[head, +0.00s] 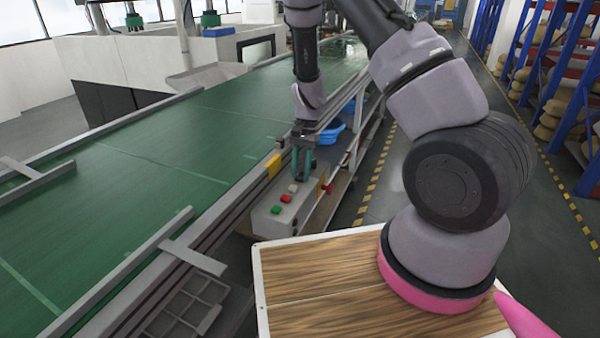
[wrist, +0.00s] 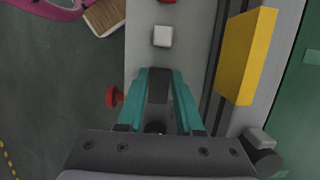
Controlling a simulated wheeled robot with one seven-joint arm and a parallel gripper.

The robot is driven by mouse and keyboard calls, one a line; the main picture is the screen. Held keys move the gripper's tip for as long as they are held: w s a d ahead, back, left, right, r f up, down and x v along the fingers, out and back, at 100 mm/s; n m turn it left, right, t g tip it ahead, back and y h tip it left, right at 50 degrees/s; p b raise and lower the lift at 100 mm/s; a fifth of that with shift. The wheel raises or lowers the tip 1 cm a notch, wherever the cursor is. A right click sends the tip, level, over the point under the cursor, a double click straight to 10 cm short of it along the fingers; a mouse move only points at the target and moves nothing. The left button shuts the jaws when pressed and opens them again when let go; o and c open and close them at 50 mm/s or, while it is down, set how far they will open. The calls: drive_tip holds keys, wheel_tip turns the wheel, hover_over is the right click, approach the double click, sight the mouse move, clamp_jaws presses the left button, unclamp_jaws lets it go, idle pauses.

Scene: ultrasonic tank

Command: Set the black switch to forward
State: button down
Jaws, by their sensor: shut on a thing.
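The grey control box (head: 270,222) is mounted beside the conveyor. In the wrist view the black switch (wrist: 158,86) stands on its top, between the teal fingers of my gripper (wrist: 159,98). The fingers are shut on the switch from both sides. In the head view my gripper (head: 303,172) points down at the far end of the box and mostly hides the switch. Which setting the switch is at cannot be told.
Green (head: 276,209), red (head: 286,198) and white (head: 293,188) buttons line the box top. A red knob (head: 328,187) sticks out from its side. A yellow block (wrist: 247,55) is on the conveyor's (head: 190,150) rail close by. A blue bin (head: 330,134) sits beyond.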

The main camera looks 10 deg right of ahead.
idle(0.4)
drive_tip(key=c, duration=0.6)
unclamp_jaws()
drive_tip(key=shift+o, duration=0.2)
drive_tip(key=shift+r, duration=0.1)
drive_tip(key=v, duration=1)
drive_tip(key=shift+w+d+r, duration=0.15)
drive_tip(key=shift+w+r, duration=0.1)
drive_tip(key=shift+w, duration=0.05)
